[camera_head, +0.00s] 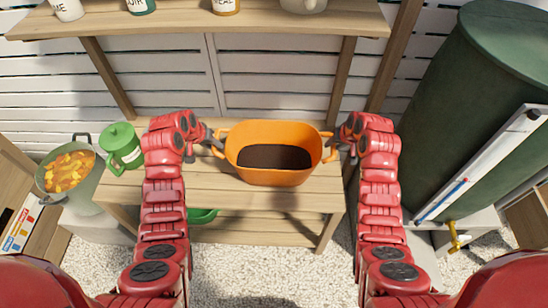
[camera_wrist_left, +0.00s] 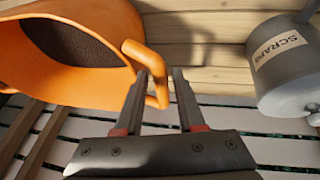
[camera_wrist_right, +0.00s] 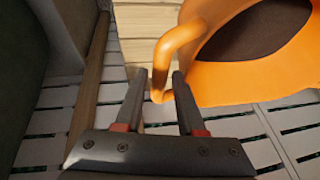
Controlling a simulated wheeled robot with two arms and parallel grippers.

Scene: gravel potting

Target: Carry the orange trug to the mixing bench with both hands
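The orange trug (camera_head: 272,177), with dark soil inside, stands upright on a slatted wooden bench (camera_head: 240,198). Which bench is the mixing bench I cannot tell. My left gripper (camera_head: 215,143) is at the trug's left handle; in the left wrist view the handle (camera_wrist_left: 160,85) lies between the parted fingers (camera_wrist_left: 162,72). My right gripper (camera_head: 335,143) is at the right handle; in the right wrist view that handle (camera_wrist_right: 160,65) lies between the parted fingers (camera_wrist_right: 159,74). Both grippers look open, with gaps wider than the handles.
A pot of orange scraps (camera_head: 68,176) is farther left. A green barrel (camera_head: 470,100) with a brass tap (camera_head: 455,237) stands right. A shelf (camera_head: 200,22) runs behind.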

